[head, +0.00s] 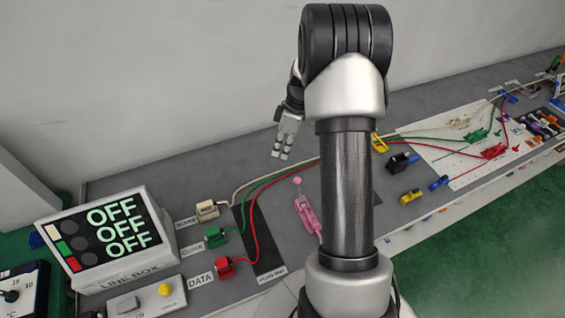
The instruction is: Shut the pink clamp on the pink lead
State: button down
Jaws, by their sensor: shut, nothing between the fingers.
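The pink clamp (307,213) lies on the grey bench near the middle of the head view, just left of my arm. A pale pink round knob (297,181) shows at its upper end.
A box with OFF lights (108,245) stands at left. White, green and red cables run from plugs (215,237) across the bench behind my arm. A yellow block (410,197) and a white board (455,150) with red and green clamps lie at right.

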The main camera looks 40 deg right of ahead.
aim_at(299, 188)
jog(key=shift+d+f, duration=0.1)
jog(key=shift+f, duration=0.1)
jog(key=s+b+x, duration=0.1)
jog(key=b+x, duration=0.2)
jog(key=x, duration=0.7)
jog(key=s+d, duration=0.2)
jog(key=shift+d+r, duration=0.3)
jog(key=shift+d, duration=0.05)
